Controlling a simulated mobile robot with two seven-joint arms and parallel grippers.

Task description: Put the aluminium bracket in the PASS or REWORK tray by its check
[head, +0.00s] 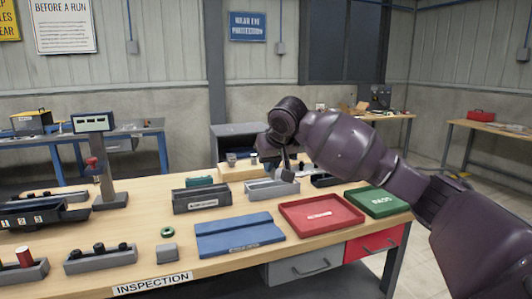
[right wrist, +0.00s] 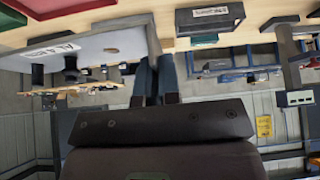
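My right gripper (head: 287,170) reaches down at the light grey bin (head: 262,192) in the middle back of the bench. In the right wrist view its two dark blue fingers (right wrist: 156,75) are close together beside the labelled grey bin (right wrist: 90,48). Whether they hold anything is hidden. A small grey piece (head: 287,176) shows just below the fingers; I cannot tell whether it is the aluminium bracket. The green PASS tray (head: 388,209) is at the right end of the bench. The red tray (head: 345,218), its label too small to read, is left of it. My left gripper is out of view.
A blue mat (head: 237,236) lies at the front middle. A dark bin (head: 202,202) stands behind it. A green ring (head: 167,232) and a grey block (head: 167,254) are left of the mat. A post with a display (head: 94,123) rises at the left.

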